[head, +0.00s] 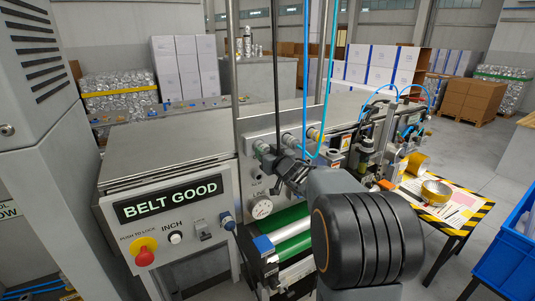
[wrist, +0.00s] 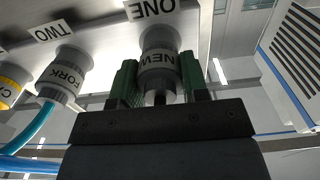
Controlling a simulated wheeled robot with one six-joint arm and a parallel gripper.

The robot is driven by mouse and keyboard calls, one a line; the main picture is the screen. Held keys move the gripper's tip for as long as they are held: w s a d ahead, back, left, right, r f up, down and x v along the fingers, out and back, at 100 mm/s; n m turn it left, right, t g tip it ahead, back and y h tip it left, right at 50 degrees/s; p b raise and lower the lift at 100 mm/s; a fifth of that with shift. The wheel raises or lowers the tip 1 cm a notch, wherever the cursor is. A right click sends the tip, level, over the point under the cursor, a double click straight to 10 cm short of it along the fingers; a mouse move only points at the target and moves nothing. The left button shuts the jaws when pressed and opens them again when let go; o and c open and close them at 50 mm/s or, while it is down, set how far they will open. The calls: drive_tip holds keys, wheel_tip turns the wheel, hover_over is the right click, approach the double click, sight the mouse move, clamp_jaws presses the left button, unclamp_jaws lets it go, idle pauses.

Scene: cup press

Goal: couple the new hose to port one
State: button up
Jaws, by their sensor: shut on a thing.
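My gripper (wrist: 158,82) has its green-padded fingers shut on the grey coupling marked NEW (wrist: 157,62). In the wrist view, which is upside down, this coupling lines up with the port under the ONE label (wrist: 150,9) and appears to meet it. I cannot tell whether it is fully seated. In the head view my gripper (head: 283,168) is at the left end of the port panel (head: 250,136), and a black hose (head: 276,80) comes down to it from above. The coupling marked FORK (wrist: 63,75) sits at the port labelled TWO (wrist: 51,31).
A blue hose (wrist: 38,128) leaves the FORK coupling. A yellow-banded coupling (wrist: 12,82) sits beyond it. A pressure gauge (head: 261,208) is below the ports, and a green belt (head: 291,238) below that. Blue hoses (head: 328,75) hang right of the black one. A panel reads BELT GOOD (head: 170,199).

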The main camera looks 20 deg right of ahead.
drive_tip(key=shift+w, duration=0.2)
drive_tip(key=o, duration=1.1)
drive_tip(key=s+d+b, duration=0.1)
drive_tip(key=s+b, duration=0.1)
drive_tip(key=s, duration=1.1)
drive_tip(key=shift+s+d+b, duration=0.2)
drive_tip(key=shift+s+b, duration=0.15)
drive_tip(key=shift+b, duration=0.05)
